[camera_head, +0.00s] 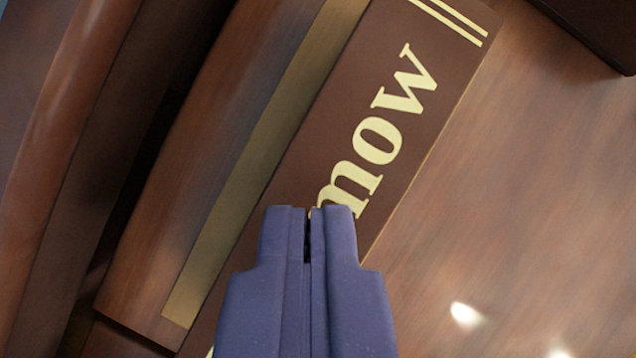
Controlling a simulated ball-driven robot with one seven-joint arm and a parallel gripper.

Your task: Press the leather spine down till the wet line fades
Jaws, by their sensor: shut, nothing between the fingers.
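The leather spine (352,130) is a dark brown strip with pale gold letters reading "mow" and gold bands near its top end. It runs diagonally from the lower middle to the upper right. My gripper (309,210) is shut and empty, with its blue fingertips over the spine at the lowest visible letter. The fingers hide the lower part of the spine. I cannot tell whether the tips touch it. I can make out no wet line.
A brown wooden board (215,150) with a tan strip (255,150) lies along the spine's left side. Darker upright boards stand further left. A bare wood surface (530,200) spreads to the right, with a dark object (600,30) at the upper right corner.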

